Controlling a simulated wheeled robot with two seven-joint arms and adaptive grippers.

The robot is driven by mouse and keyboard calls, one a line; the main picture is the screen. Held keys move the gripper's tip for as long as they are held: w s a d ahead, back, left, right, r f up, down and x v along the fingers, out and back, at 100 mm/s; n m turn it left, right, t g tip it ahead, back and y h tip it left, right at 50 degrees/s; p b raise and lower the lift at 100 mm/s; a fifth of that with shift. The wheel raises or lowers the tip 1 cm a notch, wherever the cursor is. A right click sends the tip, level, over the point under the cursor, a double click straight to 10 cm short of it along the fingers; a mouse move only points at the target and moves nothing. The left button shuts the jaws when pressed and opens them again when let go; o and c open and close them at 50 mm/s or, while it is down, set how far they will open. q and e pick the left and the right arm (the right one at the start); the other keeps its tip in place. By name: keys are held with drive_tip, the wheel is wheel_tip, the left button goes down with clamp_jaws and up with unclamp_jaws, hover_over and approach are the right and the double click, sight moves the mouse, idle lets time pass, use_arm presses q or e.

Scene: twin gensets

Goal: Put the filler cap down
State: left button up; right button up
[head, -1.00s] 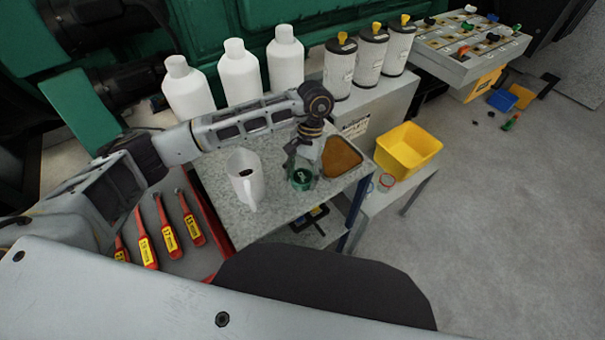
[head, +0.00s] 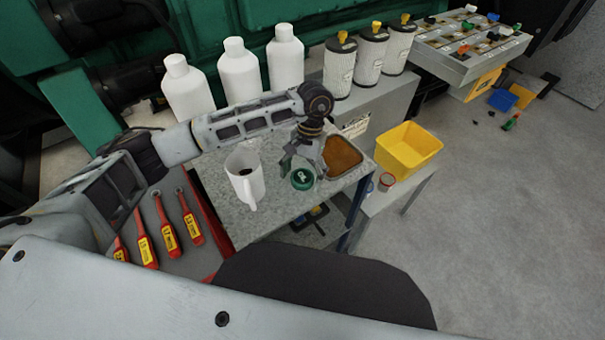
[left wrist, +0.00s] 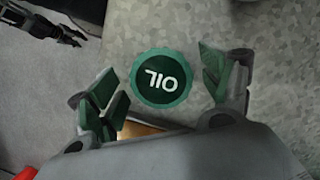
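In the left wrist view the cap (left wrist: 161,79) sits between the spread fingers, with a gap on both sides. My left gripper (head: 303,170) is open above and around the cap, pointing down; its green-padded fingers also show in the left wrist view (left wrist: 164,88).
A white jug (head: 245,180) stands left of the cap. A tray with brown contents (head: 341,155) lies to the right. A yellow bin (head: 408,150) is farther right. White bottles (head: 238,70) and filters (head: 371,55) stand behind. Red-handled tools (head: 168,235) lie at left.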

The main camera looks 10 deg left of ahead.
use_arm(q)
drive_tip(key=shift+r, duration=0.1)
use_arm(e)
drive_tip(key=shift+s, duration=0.3)
use_arm(q)
drive_tip(key=shift+r, duration=0.1)
drive_tip(key=shift+w+r, duration=0.15)
drive_tip(key=shift+r, duration=0.2)
drive_tip(key=v, duration=1.1)
drive_tip(key=shift+b, duration=0.3)
use_arm(e)
drive_tip(key=shift+w+a, duration=0.4)
drive_tip(key=shift+w, duration=0.4)
drive_tip(key=shift+s+d, duration=0.2)
drive_tip(key=shift+s, duration=0.15)
